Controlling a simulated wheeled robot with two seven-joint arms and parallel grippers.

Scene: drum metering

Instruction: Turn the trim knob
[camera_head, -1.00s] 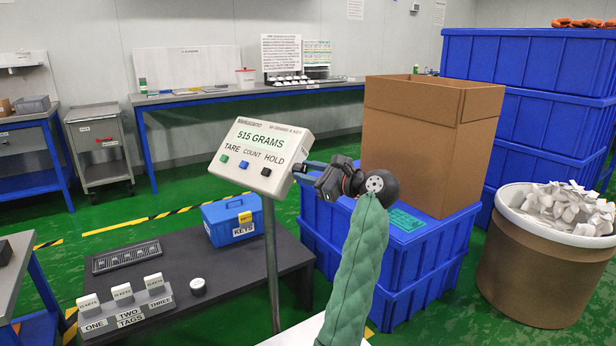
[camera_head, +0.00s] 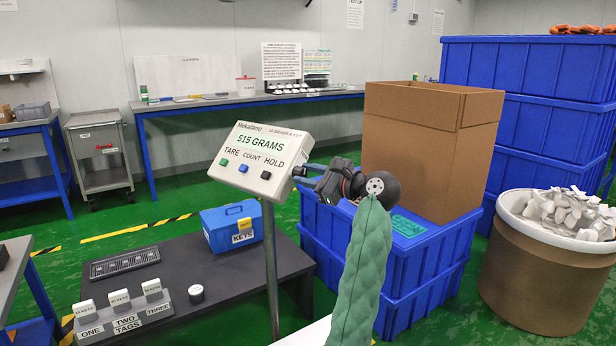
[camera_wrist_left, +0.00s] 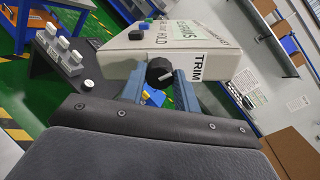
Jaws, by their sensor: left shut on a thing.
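The scale's display box (camera_head: 262,157) stands on a post and reads 515 GRAMS, with TARE, COUNT and HOLD buttons. In the left wrist view, a black trim knob (camera_wrist_left: 160,72) with a white mark sits on the box's side, beside a TRIM label (camera_wrist_left: 202,67). My left gripper (camera_head: 305,172) reaches the right side of the box. In the left wrist view, its blue-grey fingers (camera_wrist_left: 160,88) stand on both sides of the knob, shut on it. In the head view the knob is hidden by the gripper. My right gripper is not in view.
A cardboard box (camera_head: 425,140) stands on blue crates (camera_head: 415,265) right behind my left arm. A low dark table (camera_head: 185,265) below holds a blue KEYS box (camera_head: 232,226) and a tag stand (camera_head: 125,318). A drum of white pieces (camera_head: 545,270) is at the right.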

